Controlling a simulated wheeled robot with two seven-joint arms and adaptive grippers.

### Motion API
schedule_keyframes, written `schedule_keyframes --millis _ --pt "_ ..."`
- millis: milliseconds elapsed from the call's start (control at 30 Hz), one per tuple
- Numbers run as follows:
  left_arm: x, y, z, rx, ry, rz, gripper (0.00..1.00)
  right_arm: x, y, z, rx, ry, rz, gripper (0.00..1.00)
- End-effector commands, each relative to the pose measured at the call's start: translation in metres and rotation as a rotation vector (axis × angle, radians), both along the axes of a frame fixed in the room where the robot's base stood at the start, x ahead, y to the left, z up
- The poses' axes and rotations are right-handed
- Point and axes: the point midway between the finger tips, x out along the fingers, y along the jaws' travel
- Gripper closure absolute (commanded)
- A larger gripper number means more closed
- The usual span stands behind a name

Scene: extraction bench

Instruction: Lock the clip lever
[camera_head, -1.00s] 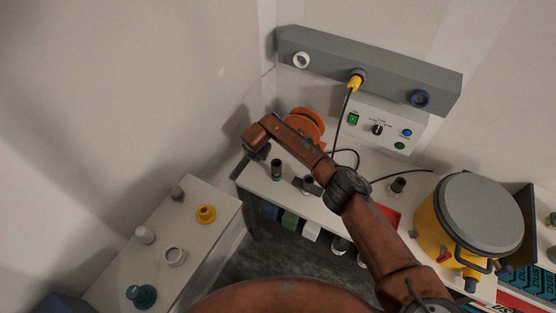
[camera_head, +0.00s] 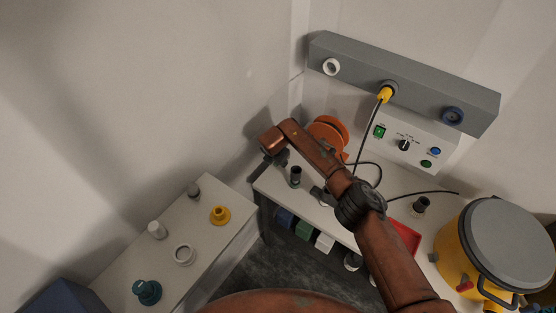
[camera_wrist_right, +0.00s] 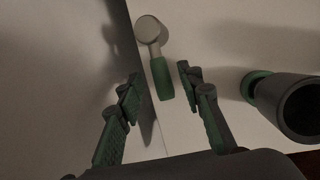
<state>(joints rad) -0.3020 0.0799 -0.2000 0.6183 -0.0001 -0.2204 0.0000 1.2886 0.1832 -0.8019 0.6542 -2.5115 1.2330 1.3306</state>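In the right wrist view, a small lever with a round grey head and a green grip (camera_wrist_right: 160,78) lies ahead of my right gripper (camera_wrist_right: 160,84). I take it to be the clip lever. The fingers are open, one on each side of the green grip's line, with gaps on both sides. Whether the grip is within finger depth is unclear. In the head view, my right gripper (camera_head: 281,158) points down at the bench's back left end. The lever cannot be made out there. My left gripper is not in view.
A dark upright tube (camera_head: 296,177) stands close beside the right gripper; a dark cylinder (camera_wrist_right: 300,107) looms right in the wrist view. An orange reel (camera_head: 328,133), control box (camera_head: 403,145) and yellow canister (camera_head: 462,245) are nearby. A side table (camera_head: 205,250) holds several fittings.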

Motion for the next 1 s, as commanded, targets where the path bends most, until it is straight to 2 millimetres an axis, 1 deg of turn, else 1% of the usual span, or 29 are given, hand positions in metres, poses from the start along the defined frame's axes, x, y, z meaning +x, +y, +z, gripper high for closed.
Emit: schedule_keyframes --millis 267,367,433,567,800,900,1000 --pt "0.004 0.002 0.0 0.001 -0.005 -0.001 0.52 0.0 -0.001 0.001 -0.001 0.0 -0.001 0.64" --pt "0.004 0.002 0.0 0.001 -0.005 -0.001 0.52 -0.001 -0.001 0.005 -0.002 -0.002 0.001 0.64" --pt "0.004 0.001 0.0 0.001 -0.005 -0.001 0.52 -0.003 0.0 0.011 0.0 -0.003 0.001 0.64" --pt "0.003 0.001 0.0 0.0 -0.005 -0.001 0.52 -0.011 0.001 0.029 -0.001 -0.005 0.003 0.64" --pt "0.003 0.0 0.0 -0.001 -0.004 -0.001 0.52 -0.032 0.006 0.075 0.0 -0.004 0.002 0.64" --pt "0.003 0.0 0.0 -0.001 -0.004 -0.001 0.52 -0.04 0.007 0.09 -0.001 -0.004 0.001 0.64" --pt "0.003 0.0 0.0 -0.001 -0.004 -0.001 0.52 -0.045 0.008 0.1 -0.002 -0.002 0.001 0.64"
